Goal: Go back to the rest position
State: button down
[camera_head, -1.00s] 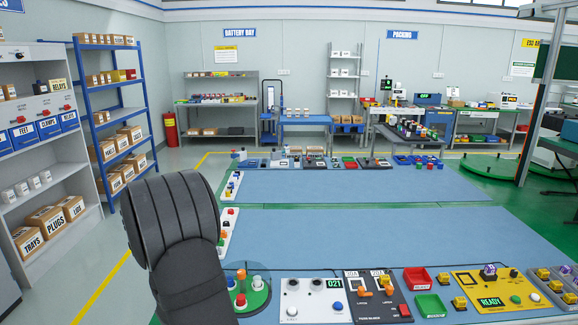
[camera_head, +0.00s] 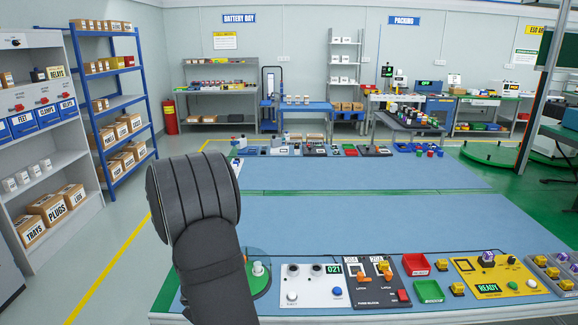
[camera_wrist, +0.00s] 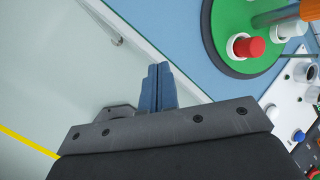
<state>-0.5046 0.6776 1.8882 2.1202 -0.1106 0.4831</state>
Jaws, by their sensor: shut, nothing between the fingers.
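My gripper (camera_wrist: 158,88) shows in the wrist view with its two blue fingers pressed together and nothing between them. It hangs in the air over the pale floor beside the table's edge. In the head view my dark arm stands at the lower left of the table and hides the gripper. A round green turntable (camera_wrist: 233,35) with a red-topped white peg (camera_wrist: 248,47) is to the right in the wrist view. In the head view the turntable (camera_head: 262,284) is partly hidden behind my arm, with one pale peg (camera_head: 258,268) showing.
The blue table (camera_head: 330,225) has a clear middle. Along its near edge are a white panel (camera_head: 312,287), a breaker panel (camera_head: 375,282), a red tray (camera_head: 416,265), a green tray (camera_head: 429,292) and a yellow panel (camera_head: 492,278). Shelves (camera_head: 110,100) stand at the left.

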jog(key=shift+w+a+r+m+y, duration=0.25)
jog(key=shift+w+r+m+y, duration=0.1)
jog(key=shift+m+y, duration=0.25)
jog(key=shift+w+a+r+m+y, duration=0.2)
jog(key=shift+w+r+m+y, duration=0.15)
jog(key=shift+m, duration=0.35)
jog(key=shift+f, duration=0.1)
